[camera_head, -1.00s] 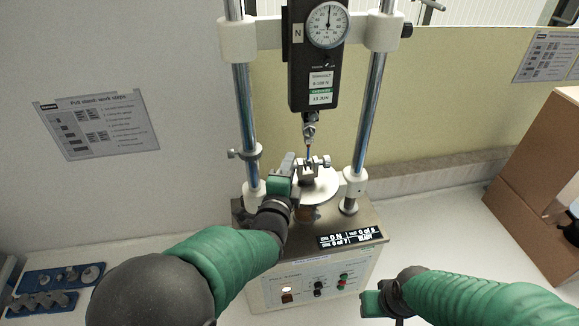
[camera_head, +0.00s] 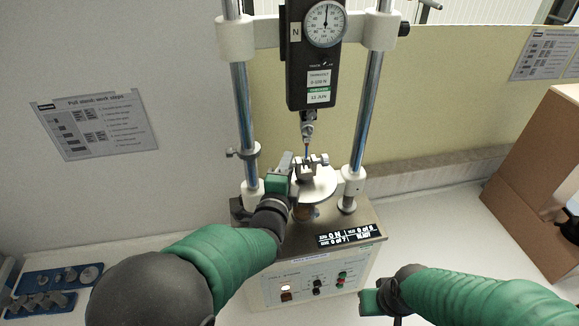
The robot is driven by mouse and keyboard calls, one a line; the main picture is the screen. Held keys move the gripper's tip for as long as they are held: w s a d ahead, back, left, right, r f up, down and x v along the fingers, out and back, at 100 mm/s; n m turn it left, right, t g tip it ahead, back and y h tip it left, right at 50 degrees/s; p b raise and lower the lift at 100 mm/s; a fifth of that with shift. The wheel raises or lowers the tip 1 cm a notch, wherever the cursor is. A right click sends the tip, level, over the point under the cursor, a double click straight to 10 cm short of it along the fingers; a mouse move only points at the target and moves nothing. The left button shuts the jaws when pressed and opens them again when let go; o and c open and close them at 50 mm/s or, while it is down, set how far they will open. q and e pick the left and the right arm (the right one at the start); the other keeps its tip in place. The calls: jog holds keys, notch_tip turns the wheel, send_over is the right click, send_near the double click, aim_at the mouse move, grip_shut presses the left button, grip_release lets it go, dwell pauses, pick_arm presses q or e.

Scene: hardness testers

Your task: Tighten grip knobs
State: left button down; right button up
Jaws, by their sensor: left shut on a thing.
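The pull stand (camera_head: 318,240) stands in the middle with two steel columns and a force gauge (camera_head: 311,60) hanging between them. Below the gauge hook, a small metal grip (camera_head: 306,171) with knobs sits on the round plate (camera_head: 322,188). A thin blue piece (camera_head: 307,151) runs between the upper hook and this grip. My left gripper (camera_head: 290,165) reaches in from the lower left and is shut at the left side of the lower grip, apparently on its knob; its fingers largely hide the contact. My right gripper (camera_head: 368,301) is low in front of the stand, away from the grips; its jaw state is unclear.
A blue tray (camera_head: 62,278) with metal parts lies at the lower left. A cardboard box (camera_head: 530,190) stands at the right. Work-step sheets (camera_head: 95,125) hang on the wall. The bench right of the stand is mostly clear.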

pick_arm(q)
jog(key=shift+w+a, duration=0.1)
jog(key=shift+a, duration=0.2)
jog(key=c, duration=1.5)
grip_release()
jog(key=o, duration=0.4)
jog(key=shift+w+a+f, duration=0.1)
jog(key=shift+w+f, duration=0.05)
jog(key=shift+w, duration=0.05)
jog(key=shift+w+a, duration=0.1)
jog(key=shift+s, duration=0.45)
jog(key=b+v, duration=0.9)
jog(key=v, duration=0.7)
jog(key=shift+b, duration=0.3)
pick_arm(e)
jog(key=s+x, duration=0.2)
jog(key=x, duration=0.7)
jog(key=shift+w+a+f, duration=0.2)
jog(key=shift+f, duration=0.2)
